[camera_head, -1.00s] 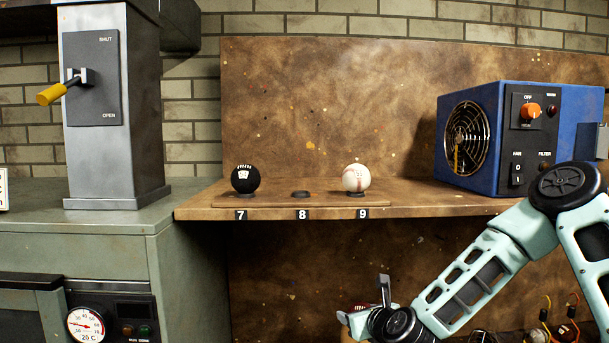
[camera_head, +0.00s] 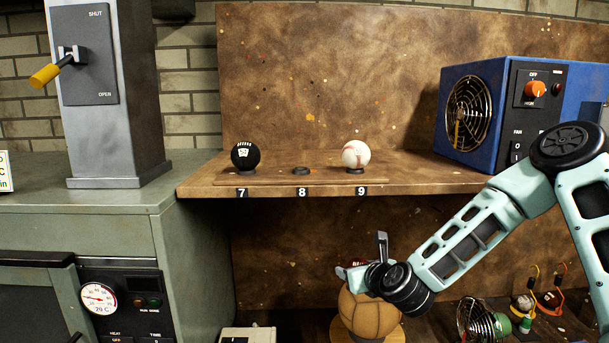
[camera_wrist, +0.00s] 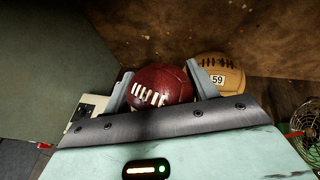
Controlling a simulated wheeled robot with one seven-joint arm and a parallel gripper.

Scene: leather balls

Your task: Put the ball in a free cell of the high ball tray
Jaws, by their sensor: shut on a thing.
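My gripper (camera_wrist: 164,88) is shut on a dark red ball (camera_wrist: 160,86) with white lacing. The ball sits between its two grey fingers in the wrist view. In the head view my gripper (camera_head: 368,262) is below the shelf edge, and only a sliver of the red ball (camera_head: 352,267) shows. The high ball tray (camera_head: 326,180) lies on the brown shelf, with cells marked 7, 8 and 9. A black ball (camera_head: 245,155) is in cell 7 and a white baseball (camera_head: 355,154) is in cell 9. Cell 8 (camera_head: 300,171) is empty, showing a dark ring.
A tan ball (camera_head: 370,312) marked 59 (camera_wrist: 220,75) is on a wooden stand low behind my gripper. A blue fan box (camera_head: 510,110) stands right of the tray. A grey column with a yellow lever (camera_head: 45,75) stands left. Wires and small items lie low right.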

